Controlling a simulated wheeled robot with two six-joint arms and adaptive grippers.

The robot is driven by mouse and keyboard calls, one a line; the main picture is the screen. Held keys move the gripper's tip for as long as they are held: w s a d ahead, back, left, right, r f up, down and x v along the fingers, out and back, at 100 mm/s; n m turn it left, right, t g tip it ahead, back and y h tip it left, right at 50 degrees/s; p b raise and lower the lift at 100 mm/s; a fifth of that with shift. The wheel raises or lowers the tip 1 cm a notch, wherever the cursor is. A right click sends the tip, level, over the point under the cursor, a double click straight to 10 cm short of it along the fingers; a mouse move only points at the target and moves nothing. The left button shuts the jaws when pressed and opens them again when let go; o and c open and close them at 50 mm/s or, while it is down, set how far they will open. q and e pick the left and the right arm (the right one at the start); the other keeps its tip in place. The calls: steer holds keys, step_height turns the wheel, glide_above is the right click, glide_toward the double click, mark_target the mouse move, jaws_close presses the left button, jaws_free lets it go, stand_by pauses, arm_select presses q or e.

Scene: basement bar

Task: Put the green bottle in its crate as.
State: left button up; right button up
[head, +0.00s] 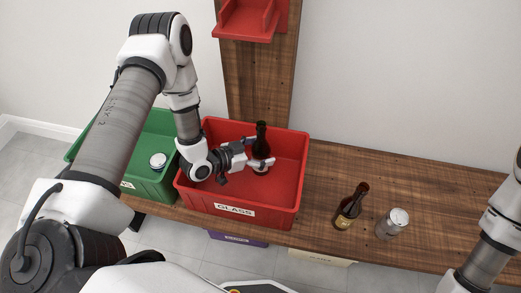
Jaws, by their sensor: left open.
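A dark bottle (261,145) stands upright in the red crate (288,208) labelled GLASS; its colour looks nearly black, so I cannot tell whether it is green. My left gripper (258,153) reaches into the crate from the left, open, with its fingers beside the bottle. I cannot tell whether a finger touches it. A second bottle (350,206), dark brown with a pale label, stands on the wooden bench outside the crate, to the right. My right arm shows only at the right edge, and its gripper is out of the picture.
A green crate (151,188) with a can (158,161) in it stands left of the red crate. A clear jar (392,223) stands right of the brown bottle. A red bracket (249,18) hangs on the wooden panel above. The wooden bench (430,200) is clear at right.

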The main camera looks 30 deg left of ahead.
mark_target(253, 150)
arm_select(q)
steer(key=shift+r+p, duration=0.45)
steer(key=shift+r, duration=0.3)
steer(key=p+v, duration=0.1)
steer(key=v, duration=0.5)
steer(key=shift+s+a+r+p, duration=0.1)
steer(key=shift+s+a+p, duration=0.1)
steer(key=shift+a+p, duration=0.1)
steer(key=shift+s+r, duration=0.1)
steer(key=shift+s, duration=0.3)
